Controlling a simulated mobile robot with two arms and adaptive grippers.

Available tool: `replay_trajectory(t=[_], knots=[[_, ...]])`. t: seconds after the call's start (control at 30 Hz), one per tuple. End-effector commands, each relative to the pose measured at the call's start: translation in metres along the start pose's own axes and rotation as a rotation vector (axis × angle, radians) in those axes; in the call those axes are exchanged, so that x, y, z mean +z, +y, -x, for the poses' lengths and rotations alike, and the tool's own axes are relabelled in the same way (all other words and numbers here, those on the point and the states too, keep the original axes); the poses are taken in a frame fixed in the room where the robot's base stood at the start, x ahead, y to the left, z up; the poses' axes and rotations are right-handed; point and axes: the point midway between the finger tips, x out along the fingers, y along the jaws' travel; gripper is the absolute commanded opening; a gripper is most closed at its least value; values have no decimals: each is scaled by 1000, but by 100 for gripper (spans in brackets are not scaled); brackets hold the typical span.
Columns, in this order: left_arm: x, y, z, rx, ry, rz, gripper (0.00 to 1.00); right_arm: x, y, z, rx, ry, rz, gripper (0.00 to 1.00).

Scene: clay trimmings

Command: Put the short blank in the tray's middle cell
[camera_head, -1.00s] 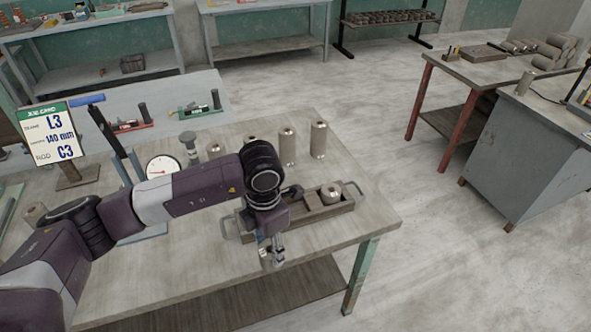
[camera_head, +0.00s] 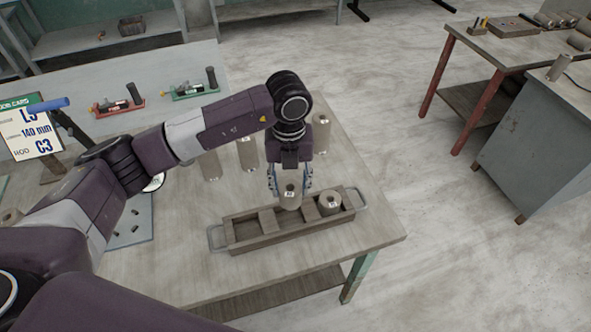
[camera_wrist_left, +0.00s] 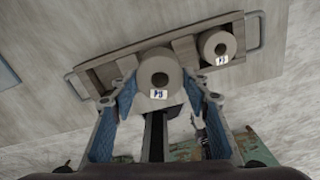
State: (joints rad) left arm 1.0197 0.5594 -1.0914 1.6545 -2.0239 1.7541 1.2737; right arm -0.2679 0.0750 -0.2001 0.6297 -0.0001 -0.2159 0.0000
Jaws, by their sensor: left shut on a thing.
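My left gripper (camera_head: 290,180) is shut on a short grey-brown cylindrical blank (camera_head: 290,196), upright with a small label. The blank is over the tray's middle part in the head view; I cannot tell whether its base is clear of the tray. The wooden tray (camera_head: 290,238) has metal end handles and dividers. Its left cell looks empty; its right cell holds another labelled blank (camera_head: 329,204). In the left wrist view the held blank (camera_wrist_left: 160,72) sits between the blue finger pads, hiding much of the middle cell, with the tray blank (camera_wrist_left: 217,47) to its right.
A job card (camera_head: 38,132) stands at the far left. The table is bare right of the tray.

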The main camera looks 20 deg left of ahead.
Motion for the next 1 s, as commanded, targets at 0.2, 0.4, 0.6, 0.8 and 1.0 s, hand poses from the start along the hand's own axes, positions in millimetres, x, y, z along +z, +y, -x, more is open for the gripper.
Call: replay_trajectory(t=[0.2, 0.4, 0.6, 0.8, 1.0], knots=[[0, 0, -6, 0, 0, -1, 11, 28, -5, -2, -5, -36, 0, 58], [0, 0, -18, 1, 0, -1, 11, 67, -10, -5, -11, -90, 2, 58], [0, 0, -33, 0, 1, -1, 11, 46, -3, -16, -4, -60, 3, 58], [0, 0, -46, -1, 1, -2, 11, 18, 2, -25, 2, -15, 3, 58], [0, 0, -61, 0, 0, -2, 11, 31, 0, -38, 1, -34, 3, 58]])
